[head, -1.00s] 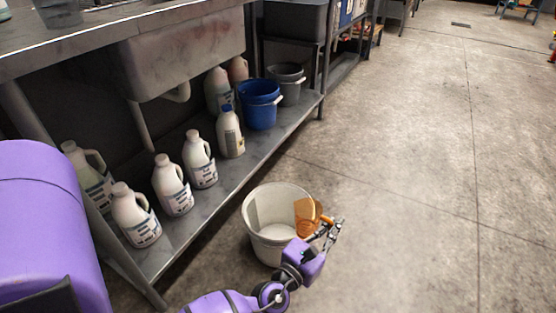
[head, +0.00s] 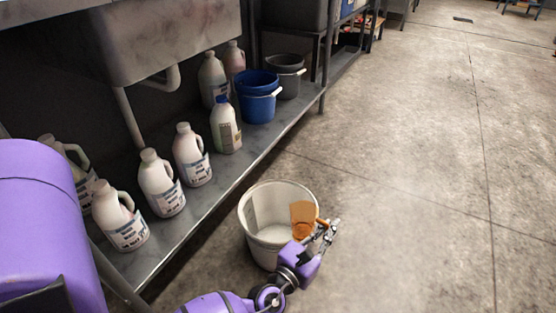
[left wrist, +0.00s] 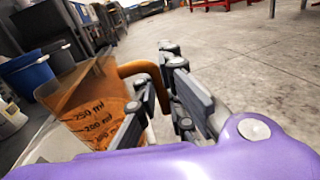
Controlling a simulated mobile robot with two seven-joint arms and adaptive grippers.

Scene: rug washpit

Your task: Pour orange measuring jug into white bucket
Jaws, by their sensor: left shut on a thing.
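The white bucket (head: 251,228) stands upright on the floor, in front of the low shelf. The translucent orange measuring jug (head: 303,213) is over the right part of the bucket's opening and looks tilted. My left gripper (head: 322,231) is at the bucket's right side, shut on the jug's handle. In the left wrist view the jug (left wrist: 92,112) shows dark volume marks, and its curved handle (left wrist: 137,68) runs between the fingers. I cannot tell whether anything is flowing out. The jug hides part of the bucket's inside. My right gripper is not in view.
A metal shelf (head: 205,205) under the sink holds several white jugs, a blue bucket (head: 257,104) and a grey bucket (head: 289,84). The concrete floor (head: 420,180) to the right is clear.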

